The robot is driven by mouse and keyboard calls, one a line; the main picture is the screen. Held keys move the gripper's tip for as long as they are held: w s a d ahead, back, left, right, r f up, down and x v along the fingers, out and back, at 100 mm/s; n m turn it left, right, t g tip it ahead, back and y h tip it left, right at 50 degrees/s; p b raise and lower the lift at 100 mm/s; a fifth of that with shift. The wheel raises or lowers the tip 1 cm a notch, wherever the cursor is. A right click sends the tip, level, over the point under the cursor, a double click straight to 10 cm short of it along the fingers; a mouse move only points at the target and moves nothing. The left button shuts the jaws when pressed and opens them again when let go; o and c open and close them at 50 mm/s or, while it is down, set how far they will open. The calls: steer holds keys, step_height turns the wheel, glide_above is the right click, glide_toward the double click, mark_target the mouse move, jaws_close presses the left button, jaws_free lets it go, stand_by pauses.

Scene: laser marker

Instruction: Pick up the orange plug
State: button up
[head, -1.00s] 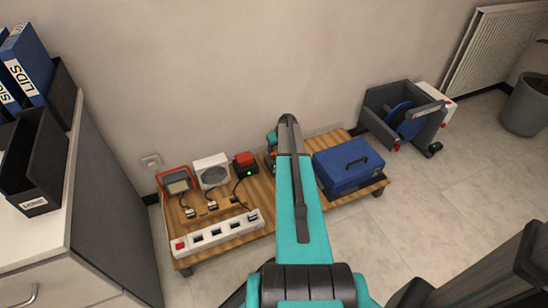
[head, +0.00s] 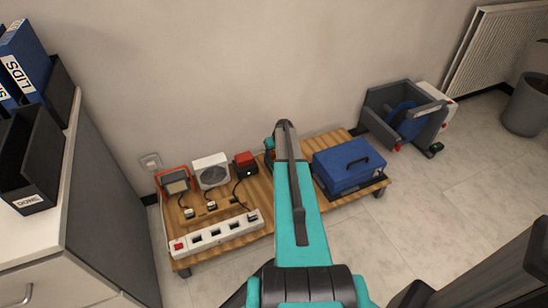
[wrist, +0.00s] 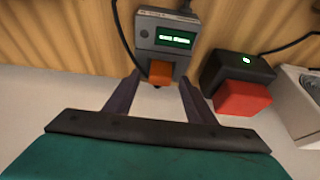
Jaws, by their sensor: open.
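An orange plug (wrist: 160,72) shows in the wrist view at the near end of a grey device (wrist: 165,33) with a lit green display. My gripper (wrist: 160,84) is open, with one dark finger on each side of the plug. Gaps show between the fingers and the plug, and I cannot see any contact. In the head view my arm hides the plug and the gripper's fingers.
A black block with a red part (wrist: 242,99) stands to the right in the wrist view. The low wooden cart (head: 262,212) also carries a white power strip (head: 215,233), a fan box (head: 211,171) and a blue toolbox (head: 347,165). A grey cabinet (head: 108,205) stands at left.

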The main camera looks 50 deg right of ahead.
steer(key=shift+c, duration=0.4)
jaws_close()
steer(key=shift+r, duration=0.15)
steer(key=shift+r+p, duration=0.6)
steer(key=shift+r, duration=0.95)
steer(key=s+a+r+p, duration=0.1)
steer(key=s+a+p, duration=0.1)
steer(key=s+a, duration=0.8)
steer(key=shift+s+a+r, duration=0.25)
steer(key=shift+a+r, duration=0.1)
steer(key=shift+a, duration=0.65)
steer(key=shift+r+p, duration=0.9)
steer(key=shift+r, duration=0.65)
